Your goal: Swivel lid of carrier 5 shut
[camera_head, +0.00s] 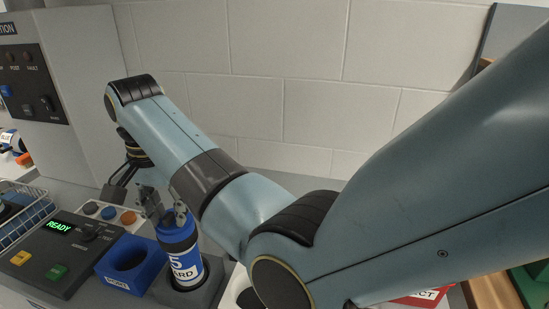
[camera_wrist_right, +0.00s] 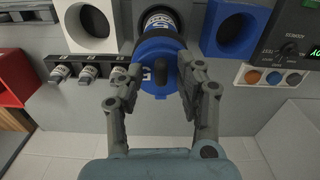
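Carrier 5 (camera_head: 181,248) is a blue cylinder with a white label band and a "5", upright in a dark grey holder (camera_head: 205,285) in the head view. In the right wrist view its blue lid (camera_wrist_right: 150,85) carries a dark knob (camera_wrist_right: 160,72). I cannot tell how far the lid is turned over the carrier's mouth. My right gripper (camera_head: 164,208) is at the carrier's top. In the right wrist view the two fingers of this gripper (camera_wrist_right: 158,97) stand apart on either side of the lid and knob, with a gap visible on the left. My left gripper is not in view.
A blue square holder (camera_head: 118,277) marked HOME stands left of the carrier. A control panel (camera_head: 60,250) reading READY and a wire basket (camera_head: 22,222) are farther left. Small carriers (camera_wrist_right: 88,73) sit in a rack in the wrist view. A white wall is behind.

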